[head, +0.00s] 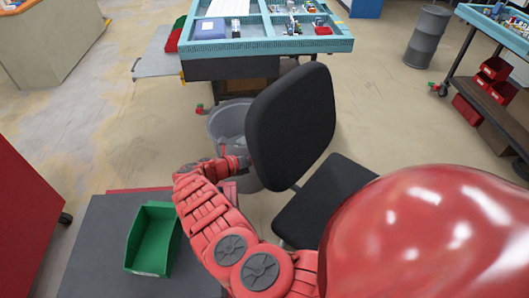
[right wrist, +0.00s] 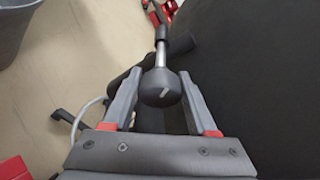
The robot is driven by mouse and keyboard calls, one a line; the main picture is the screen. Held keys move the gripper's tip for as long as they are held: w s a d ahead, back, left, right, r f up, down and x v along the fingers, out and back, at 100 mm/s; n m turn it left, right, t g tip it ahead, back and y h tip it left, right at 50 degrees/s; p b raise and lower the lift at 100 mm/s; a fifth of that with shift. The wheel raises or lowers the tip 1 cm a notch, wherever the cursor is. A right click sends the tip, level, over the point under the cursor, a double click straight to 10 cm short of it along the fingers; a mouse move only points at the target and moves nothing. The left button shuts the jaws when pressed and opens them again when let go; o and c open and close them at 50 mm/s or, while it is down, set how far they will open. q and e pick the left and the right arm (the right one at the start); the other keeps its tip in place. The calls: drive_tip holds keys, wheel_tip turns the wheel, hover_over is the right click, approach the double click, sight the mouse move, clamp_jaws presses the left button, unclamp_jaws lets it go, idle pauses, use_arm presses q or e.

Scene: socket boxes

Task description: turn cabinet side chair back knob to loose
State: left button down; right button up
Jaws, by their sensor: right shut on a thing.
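The black office chair's back (head: 292,125) stands upright in the middle of the head view, above its black seat (head: 325,198). In the right wrist view a dark rounded knob (right wrist: 160,88) on a metal stem lies beside the black chair back (right wrist: 250,75). My right gripper (right wrist: 161,78) has its two fingers on either side of this knob and is shut on it. In the head view my red right arm reaches to the left side of the chair back; its fingertips are hard to make out there. My left gripper is in neither view.
A green bin (head: 153,240) sits on a grey cabinet top (head: 90,250) left of my arm. A grey trash can (head: 228,122) stands behind the chair back. A blue-topped workbench (head: 265,47) is farther back. Open floor lies to the right of the chair.

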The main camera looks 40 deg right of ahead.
drive_tip(key=shift+n+b, duration=0.3)
drive_tip(key=shift+b, duration=0.15)
drive_tip(key=o, duration=1.4)
drive_tip(key=shift+c, duration=0.2)
drive_tip(key=b+v, duration=0.3)
drive_tip(key=v, duration=0.9)
drive_tip(key=shift+f, duration=0.2)
drive_tip(key=shift+w+a, duration=0.1)
drive_tip(key=shift+w, duration=0.05)
